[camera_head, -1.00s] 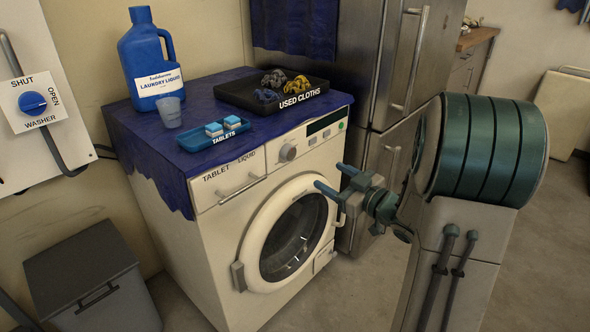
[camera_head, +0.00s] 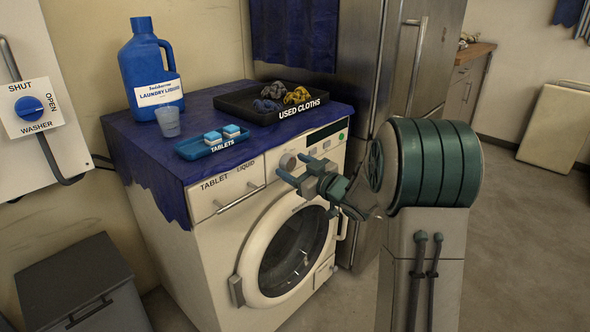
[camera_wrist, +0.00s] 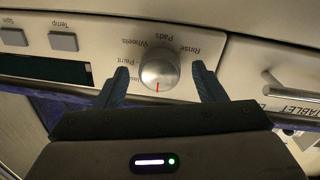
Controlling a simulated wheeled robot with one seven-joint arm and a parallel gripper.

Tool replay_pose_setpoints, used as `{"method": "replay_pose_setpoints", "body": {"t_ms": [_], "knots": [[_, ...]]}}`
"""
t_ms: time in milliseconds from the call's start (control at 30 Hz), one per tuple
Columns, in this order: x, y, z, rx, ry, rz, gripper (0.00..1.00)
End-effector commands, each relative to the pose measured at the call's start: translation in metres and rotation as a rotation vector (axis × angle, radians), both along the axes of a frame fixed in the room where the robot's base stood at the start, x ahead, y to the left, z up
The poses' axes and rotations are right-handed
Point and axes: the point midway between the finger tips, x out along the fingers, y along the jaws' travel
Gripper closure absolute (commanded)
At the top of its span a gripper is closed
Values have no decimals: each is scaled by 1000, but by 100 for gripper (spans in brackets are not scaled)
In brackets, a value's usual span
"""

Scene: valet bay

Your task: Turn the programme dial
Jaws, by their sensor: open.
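The programme dial (camera_head: 288,161) is a round silver knob on the upper front of the white washer (camera_head: 222,258). In the wrist view the dial (camera_wrist: 159,72) shows a red mark, pointing to the bottom of the picture. Labels around it include Rinse, Pads, Wheels and Paint; one more is partly hidden. My gripper (camera_head: 294,169) is open at the dial. In the wrist view its two dark fingertips (camera_wrist: 163,80) stand on either side of the dial, with a visible gap on each side.
The detergent drawer handle (camera_wrist: 286,92) lies to the right of the dial in the wrist view. Temp and Spin buttons (camera_wrist: 63,41) and a dark display are to its left. A tablet tray (camera_head: 212,142), used cloths tray (camera_head: 247,104) and laundry liquid jug (camera_head: 148,68) stand on top.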

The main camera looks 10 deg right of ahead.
Motion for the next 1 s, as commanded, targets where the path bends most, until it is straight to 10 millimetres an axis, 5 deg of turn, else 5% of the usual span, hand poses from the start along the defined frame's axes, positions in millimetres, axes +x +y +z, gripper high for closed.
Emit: {"method": "replay_pose_setpoints", "body": {"t_ms": [233,400,1000], "knots": [[1,0,0,1,1,0,37],[1,0,0,0,0,0,81],[1,0,6,139,102,-2,81]]}}
